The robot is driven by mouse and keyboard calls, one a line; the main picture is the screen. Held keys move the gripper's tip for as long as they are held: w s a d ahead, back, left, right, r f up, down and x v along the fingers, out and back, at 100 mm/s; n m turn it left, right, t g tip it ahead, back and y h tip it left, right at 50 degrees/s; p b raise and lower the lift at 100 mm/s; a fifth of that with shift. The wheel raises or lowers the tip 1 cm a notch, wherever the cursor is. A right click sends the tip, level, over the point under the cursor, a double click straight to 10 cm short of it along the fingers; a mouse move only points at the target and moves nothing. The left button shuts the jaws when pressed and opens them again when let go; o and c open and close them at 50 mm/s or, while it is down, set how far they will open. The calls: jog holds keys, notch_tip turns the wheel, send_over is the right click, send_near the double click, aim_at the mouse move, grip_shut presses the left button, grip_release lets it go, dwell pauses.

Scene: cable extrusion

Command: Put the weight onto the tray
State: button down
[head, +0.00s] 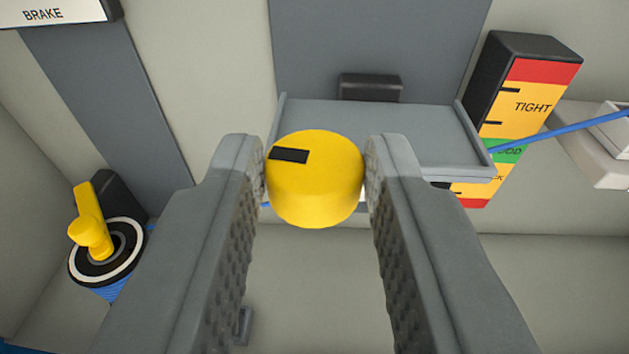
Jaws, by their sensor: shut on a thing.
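The weight (315,185) is a yellow cylinder with a black mark on its top. My gripper (315,178) is shut on it, with one grey finger on each side. The tray (420,135) is a grey shallow tray with raised rims, in front of a dark grey panel. In the picture the weight overlaps the tray's front left part and hides it. I cannot tell how far the weight is from the tray's surface.
A gauge (515,110) with red, orange and green bands stands right of the tray. A blue cable (560,133) runs to the right. A yellow brake handle (91,225) on a round base is at the left, below a BRAKE sign (50,13).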

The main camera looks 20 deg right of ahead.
aim_at(328, 140)
jog(key=x, duration=0.6)
jog(key=shift+w+d, duration=0.15)
jog(key=shift+d, duration=0.15)
jog(key=shift+f, duration=0.75)
jog(key=shift+f, duration=0.1)
jog(key=shift+f, duration=1.1)
jog(key=c, duration=1)
grip_release()
jog(key=shift+c, duration=0.2)
jog(key=shift+a, duration=0.1)
jog(key=v, duration=1.7)
